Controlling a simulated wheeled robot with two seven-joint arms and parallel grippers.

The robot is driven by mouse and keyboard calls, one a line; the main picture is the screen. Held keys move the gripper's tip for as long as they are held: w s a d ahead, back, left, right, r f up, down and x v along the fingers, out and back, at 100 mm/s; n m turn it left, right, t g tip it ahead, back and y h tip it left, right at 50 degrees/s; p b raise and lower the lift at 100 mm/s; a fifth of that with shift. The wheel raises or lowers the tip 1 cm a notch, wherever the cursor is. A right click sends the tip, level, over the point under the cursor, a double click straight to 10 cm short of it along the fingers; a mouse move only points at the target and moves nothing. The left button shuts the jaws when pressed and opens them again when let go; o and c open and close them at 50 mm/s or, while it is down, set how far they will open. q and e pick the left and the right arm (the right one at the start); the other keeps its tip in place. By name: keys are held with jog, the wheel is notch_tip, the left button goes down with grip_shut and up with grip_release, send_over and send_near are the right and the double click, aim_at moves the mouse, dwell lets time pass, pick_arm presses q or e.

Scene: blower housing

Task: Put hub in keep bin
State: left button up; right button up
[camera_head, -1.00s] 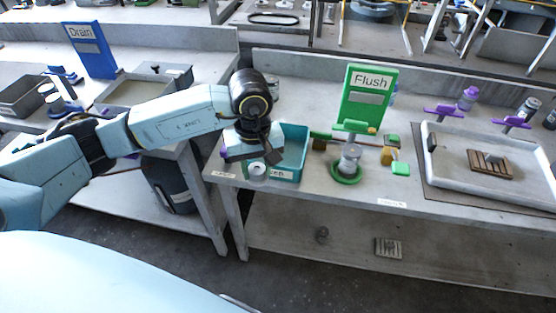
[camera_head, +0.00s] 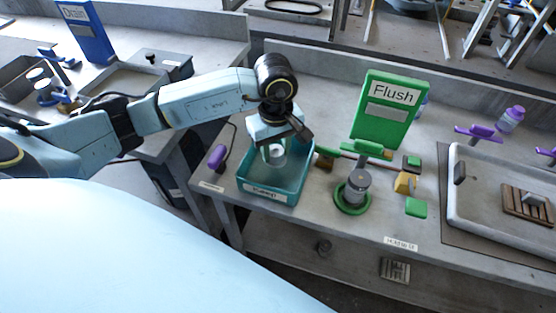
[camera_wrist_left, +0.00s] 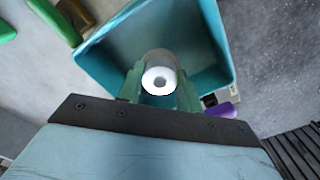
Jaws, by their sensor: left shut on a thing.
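The hub is a small white and grey cylinder with a hole in its end (camera_wrist_left: 159,80). It also shows in the head view (camera_head: 276,153). My left gripper (camera_head: 275,156) is shut on the hub, pointing down over the teal bin. The teal bin (camera_head: 268,193) has a label on its front that I cannot read clearly. In the left wrist view the bin (camera_wrist_left: 105,50) lies beyond the hub, and the hub is over its opening. I cannot tell whether the hub touches the bin's floor. My right gripper is not in view.
A green Flush sign (camera_head: 386,105) and a grey cylinder on a green ring (camera_head: 357,187) stand right of the bin. A purple thing (camera_head: 217,156) lies just left of it. A white tray (camera_head: 468,222) is at the far right.

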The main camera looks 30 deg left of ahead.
aim_at(276, 171)
pick_arm(q)
jog(key=shift+f, duration=0.45)
jog(key=shift+w+f, duration=0.1)
jog(key=shift+f, duration=0.2)
notch_tip(276, 171, down, 3)
jog(key=shift+f, duration=0.1)
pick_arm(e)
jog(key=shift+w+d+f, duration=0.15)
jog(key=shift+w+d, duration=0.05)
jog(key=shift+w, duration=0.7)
pick_arm(q)
jog(key=shift+f, duration=0.15)
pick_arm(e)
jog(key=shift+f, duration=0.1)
pick_arm(q)
jog(key=o, duration=0.7)
jog(key=shift+b, duration=0.35)
jog(key=o, duration=0.4)
jog(key=shift+o, duration=0.2)
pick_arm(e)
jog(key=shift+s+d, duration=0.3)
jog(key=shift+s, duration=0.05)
